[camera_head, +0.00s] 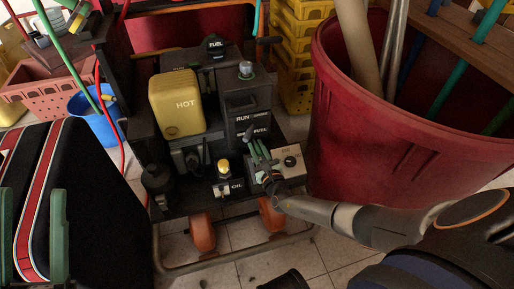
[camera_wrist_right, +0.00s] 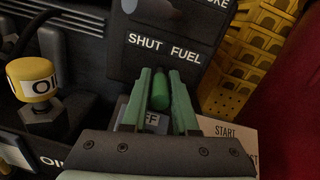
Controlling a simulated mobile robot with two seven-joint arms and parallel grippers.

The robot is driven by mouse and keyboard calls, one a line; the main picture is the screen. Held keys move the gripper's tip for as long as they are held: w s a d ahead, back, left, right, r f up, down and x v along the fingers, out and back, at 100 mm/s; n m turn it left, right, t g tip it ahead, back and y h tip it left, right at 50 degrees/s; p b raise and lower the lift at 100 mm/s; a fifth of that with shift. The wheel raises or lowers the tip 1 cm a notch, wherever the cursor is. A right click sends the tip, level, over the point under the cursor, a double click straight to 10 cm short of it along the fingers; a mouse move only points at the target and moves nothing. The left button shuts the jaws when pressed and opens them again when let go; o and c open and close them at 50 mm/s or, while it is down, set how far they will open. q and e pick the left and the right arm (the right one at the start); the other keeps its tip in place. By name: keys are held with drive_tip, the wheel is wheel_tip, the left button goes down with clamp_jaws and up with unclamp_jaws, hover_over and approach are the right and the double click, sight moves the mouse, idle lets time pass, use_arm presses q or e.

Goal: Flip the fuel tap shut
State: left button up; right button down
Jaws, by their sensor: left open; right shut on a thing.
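The fuel tap's green lever (camera_wrist_right: 160,92) shows in the right wrist view, just below the words SHUT FUEL on a dark panel (camera_wrist_right: 172,52). My right gripper (camera_wrist_right: 162,85) has its two green fingers on either side of the lever and is shut on it. In the head view my right gripper (camera_head: 258,150) is at the front of the machine's dark tower (camera_head: 247,105) and hides most of the tap. My left gripper (camera_head: 32,195) is open and empty at the lower left, in front of a black thing with a red stripe (camera_head: 90,215).
The machine carries a yellow HOT cover (camera_head: 177,103) and a yellow OIL cap (camera_head: 223,166), also in the wrist view (camera_wrist_right: 32,78). A large red bin (camera_head: 400,140) stands close on the right.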

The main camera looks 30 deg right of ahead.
drive_tip(key=m+h, duration=0.1)
drive_tip(key=a+m+g+h, duration=0.1)
drive_tip(key=h, duration=0.1)
drive_tip(key=shift+w+h, duration=0.15)
drive_tip(key=shift+h, duration=0.15)
drive_tip(key=shift+w+a+m+g+h, duration=0.1)
drive_tip(key=shift+m+g+h, duration=0.35)
drive_tip(key=shift+m+h, duration=0.3)
drive_tip(key=shift+w+a+m+g+h, duration=0.1)
drive_tip(key=shift+m+g+h, duration=0.4)
drive_tip(key=shift+h, duration=0.35)
drive_tip(key=c, duration=0.7)
unclamp_jaws()
drive_tip(key=shift+s, duration=0.1)
